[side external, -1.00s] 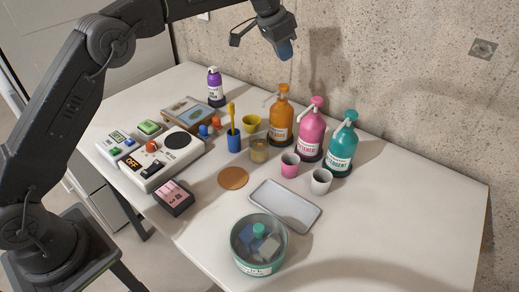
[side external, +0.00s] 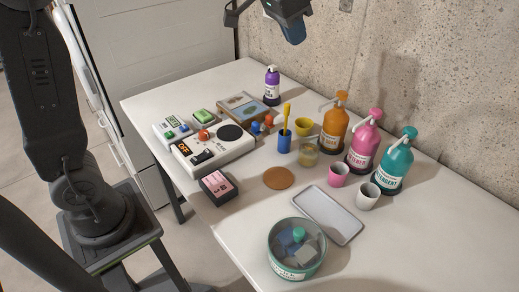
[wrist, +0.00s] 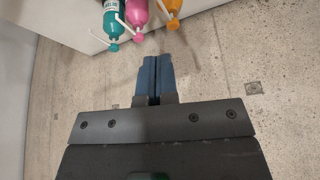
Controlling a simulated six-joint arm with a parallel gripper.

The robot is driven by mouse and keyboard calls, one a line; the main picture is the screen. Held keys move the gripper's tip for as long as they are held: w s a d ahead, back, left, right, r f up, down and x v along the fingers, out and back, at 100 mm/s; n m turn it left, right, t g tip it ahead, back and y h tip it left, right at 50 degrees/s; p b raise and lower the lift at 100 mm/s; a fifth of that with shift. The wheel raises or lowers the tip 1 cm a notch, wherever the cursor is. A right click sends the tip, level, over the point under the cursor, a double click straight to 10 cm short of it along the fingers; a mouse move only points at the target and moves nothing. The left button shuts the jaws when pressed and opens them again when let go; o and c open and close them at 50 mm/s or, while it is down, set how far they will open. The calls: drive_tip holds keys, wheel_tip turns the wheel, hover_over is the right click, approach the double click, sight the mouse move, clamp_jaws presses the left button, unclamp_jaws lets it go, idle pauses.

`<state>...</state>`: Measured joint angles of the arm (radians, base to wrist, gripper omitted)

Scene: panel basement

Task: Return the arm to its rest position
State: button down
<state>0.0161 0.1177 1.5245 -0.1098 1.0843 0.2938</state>
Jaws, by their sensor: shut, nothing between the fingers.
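My gripper (side external: 291,29) is at the top of the side view, raised above the far part of the table (side external: 432,247). Its blue fingers are shut with nothing between them. In the wrist view the two fingers (wrist: 153,78) lie side by side, pointing toward the concrete wall. The gripper touches nothing on the table. Most of my upper arm is outside the side view's frame.
Orange (side external: 334,127), pink (side external: 363,147) and teal (side external: 393,168) pump bottles stand along the wall (side external: 430,70). A purple bottle (side external: 272,86), control box (side external: 213,147), cups, grey tray (side external: 328,215) and round tub (side external: 297,250) share the table. The front right is clear.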

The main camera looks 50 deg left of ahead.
drive_tip(key=s+a+f+n, duration=0.1)
drive_tip(key=s+f, duration=0.4)
drive_tip(key=s, duration=0.7)
drive_tip(key=s+a+f+n+y, duration=0.1)
drive_tip(key=s+f, duration=0.3)
drive_tip(key=s, duration=0.9)
drive_tip(key=shift+a+f+n+t, duration=0.15)
drive_tip(key=shift+f+n+t, duration=0.25)
drive_tip(key=shift+n, duration=0.2)
